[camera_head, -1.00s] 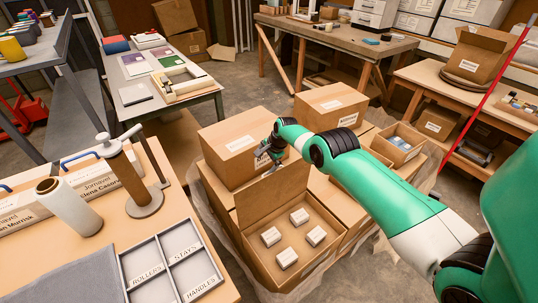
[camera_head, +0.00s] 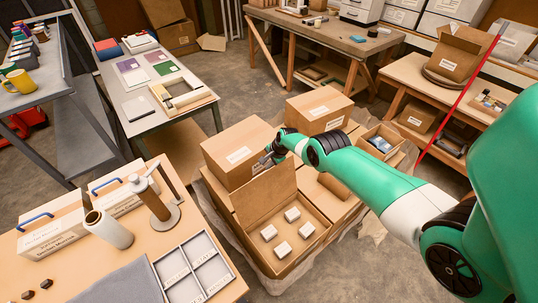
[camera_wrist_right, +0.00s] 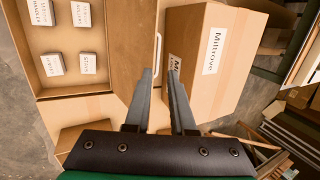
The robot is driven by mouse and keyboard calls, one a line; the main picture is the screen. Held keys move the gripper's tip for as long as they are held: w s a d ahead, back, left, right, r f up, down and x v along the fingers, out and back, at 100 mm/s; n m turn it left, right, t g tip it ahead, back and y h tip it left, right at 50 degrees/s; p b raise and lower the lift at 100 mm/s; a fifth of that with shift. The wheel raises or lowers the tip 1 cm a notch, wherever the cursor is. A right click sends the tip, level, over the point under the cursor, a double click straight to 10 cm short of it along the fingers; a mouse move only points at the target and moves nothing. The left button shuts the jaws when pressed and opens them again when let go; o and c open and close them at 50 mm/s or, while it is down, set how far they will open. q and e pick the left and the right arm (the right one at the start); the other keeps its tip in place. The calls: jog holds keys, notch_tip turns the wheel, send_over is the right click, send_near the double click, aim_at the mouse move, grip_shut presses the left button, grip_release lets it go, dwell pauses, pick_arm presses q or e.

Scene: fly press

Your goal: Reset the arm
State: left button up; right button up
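My right arm, green and white, reaches in from the right in the head view. Its gripper (camera_head: 268,157) is low between a closed cardboard carton (camera_head: 237,152) and the raised flap (camera_head: 266,192) of an open carton. In the right wrist view the two grey fingers (camera_wrist_right: 160,74) stand apart, with nothing clearly held between them. The closed carton (camera_wrist_right: 214,60), labelled "Miltrove", lies to their right. The open carton (camera_wrist_right: 62,12) with small white boxes lies to their left. I cannot tell whether the fingers touch either carton. My left gripper is not in view.
The open carton holds several small white boxes (camera_head: 282,249). A workbench (camera_head: 203,228) at left carries a grey divided tray (camera_head: 196,262), a white roll (camera_head: 108,228) and a brown roll on a stand (camera_head: 158,205). More cartons (camera_head: 320,108) stand behind my arm. Grey floor (camera_head: 237,88) shows beyond.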

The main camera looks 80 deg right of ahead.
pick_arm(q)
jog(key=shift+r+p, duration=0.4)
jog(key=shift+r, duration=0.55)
pick_arm(e)
jog(key=shift+s+a+r, duration=0.15)
jog(key=shift+s+a, duration=0.25)
jog(key=shift+s, duration=0.15)
